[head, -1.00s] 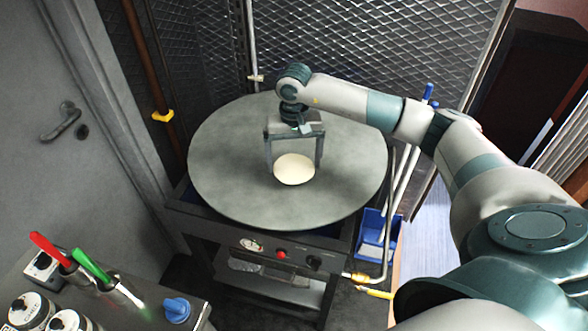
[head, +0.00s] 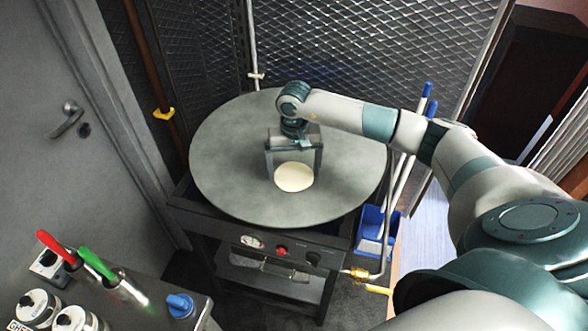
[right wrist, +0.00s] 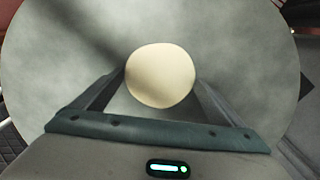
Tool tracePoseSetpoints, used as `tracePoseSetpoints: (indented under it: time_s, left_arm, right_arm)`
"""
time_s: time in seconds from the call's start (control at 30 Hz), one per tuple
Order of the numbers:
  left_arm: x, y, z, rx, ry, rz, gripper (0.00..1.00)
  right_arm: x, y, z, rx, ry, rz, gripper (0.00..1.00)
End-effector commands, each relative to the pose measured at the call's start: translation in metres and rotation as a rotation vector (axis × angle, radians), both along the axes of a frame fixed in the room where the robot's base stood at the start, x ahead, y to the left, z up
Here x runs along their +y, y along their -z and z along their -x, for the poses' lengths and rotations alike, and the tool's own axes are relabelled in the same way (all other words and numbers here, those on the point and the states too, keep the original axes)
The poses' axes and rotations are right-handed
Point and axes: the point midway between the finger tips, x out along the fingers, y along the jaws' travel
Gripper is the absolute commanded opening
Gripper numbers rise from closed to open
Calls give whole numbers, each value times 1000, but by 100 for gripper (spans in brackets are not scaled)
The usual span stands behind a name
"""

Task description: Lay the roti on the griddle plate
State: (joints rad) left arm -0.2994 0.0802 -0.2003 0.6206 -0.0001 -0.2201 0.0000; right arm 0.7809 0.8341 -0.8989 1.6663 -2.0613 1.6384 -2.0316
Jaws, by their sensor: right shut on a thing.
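The roti (head: 294,177) is a small, pale, round disc. It shows over the middle of the griddle plate (head: 225,165), a large grey round plate on a dark stand. My right gripper (head: 294,174) points down over the plate, shut on the roti with one finger at each side of it. In the right wrist view the roti (right wrist: 160,76) sits between the two fingertips, with the griddle plate (right wrist: 60,60) behind it. I cannot tell whether the roti touches the plate. My left gripper is not in view.
A counter at the lower left holds jars (head: 38,308), red- and green-handled tools (head: 98,263) and a blue knob (head: 180,305). A blue bin (head: 374,232) stands right of the stand. A mesh wall (head: 350,40) is behind. The plate is otherwise bare.

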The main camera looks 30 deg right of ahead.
Motion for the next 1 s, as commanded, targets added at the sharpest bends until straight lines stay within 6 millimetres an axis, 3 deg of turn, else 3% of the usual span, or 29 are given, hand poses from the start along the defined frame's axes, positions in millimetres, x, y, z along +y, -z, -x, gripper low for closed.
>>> tracePoseSetpoints:
  time_s: [0.17,0.2,0.67,0.8,0.87,1.0]
  left_arm:
    - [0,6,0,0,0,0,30]
    - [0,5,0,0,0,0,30]
    - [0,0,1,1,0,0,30]
    - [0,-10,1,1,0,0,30]
    - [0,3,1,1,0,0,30]
    - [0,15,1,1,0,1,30]
  right_arm:
    - [0,7,1,2,0,0,84]
    - [0,6,1,3,-1,0,100]
    - [0,5,4,11,0,2,100]
    - [0,-2,4,13,1,3,100]
    - [-1,-5,2,7,0,2,100]
    - [-1,-31,1,1,-1,3,100]
